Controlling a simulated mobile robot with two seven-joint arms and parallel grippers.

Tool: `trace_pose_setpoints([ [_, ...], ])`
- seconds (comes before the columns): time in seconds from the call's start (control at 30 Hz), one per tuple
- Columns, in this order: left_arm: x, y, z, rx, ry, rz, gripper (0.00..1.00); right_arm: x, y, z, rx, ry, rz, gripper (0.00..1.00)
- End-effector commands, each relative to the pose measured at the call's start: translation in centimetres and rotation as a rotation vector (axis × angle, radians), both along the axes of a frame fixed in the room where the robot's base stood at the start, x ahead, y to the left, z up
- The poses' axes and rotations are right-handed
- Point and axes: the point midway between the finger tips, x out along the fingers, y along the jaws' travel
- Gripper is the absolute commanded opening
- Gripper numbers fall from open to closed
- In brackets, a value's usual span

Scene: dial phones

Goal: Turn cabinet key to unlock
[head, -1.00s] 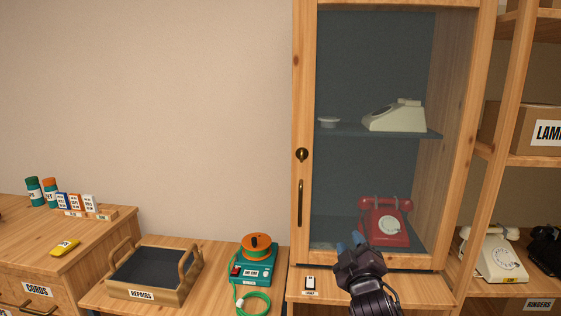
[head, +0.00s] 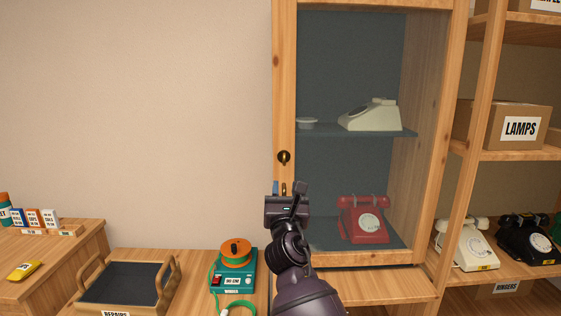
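The glass-fronted wooden cabinet (head: 438,130) stands at the right with its door shut. A dark brass lock with the key (head: 284,157) sits on the left door frame; I cannot tell the key's exact angle. My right gripper (head: 283,187) is just below the lock, in front of the door handle, and covers most of that handle. My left gripper is out of view.
Inside the cabinet are a red dial phone (head: 363,220) and a cream phone (head: 371,115). A teal device with an orange reel (head: 235,265) and a repairs tray (head: 171,285) stand to the left. Shelves with phones and a lamps box (head: 503,125) are at the right.

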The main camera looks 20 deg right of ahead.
Motion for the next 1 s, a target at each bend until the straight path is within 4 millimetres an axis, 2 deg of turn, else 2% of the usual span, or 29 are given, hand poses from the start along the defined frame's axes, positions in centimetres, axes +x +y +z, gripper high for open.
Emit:
trace_pose_setpoints([
  [0.27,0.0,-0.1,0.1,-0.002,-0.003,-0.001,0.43,1.0,-0.3,0.4,-0.051,0.015,-0.022,0.36],
  [0.7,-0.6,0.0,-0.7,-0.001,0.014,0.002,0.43,6.7,-1.9,2.8,-0.048,0.016,-0.021,0.36],
  [1.0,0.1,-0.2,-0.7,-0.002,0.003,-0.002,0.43,9.2,-2.7,3.9,-0.047,0.016,-0.021,0.36],
])
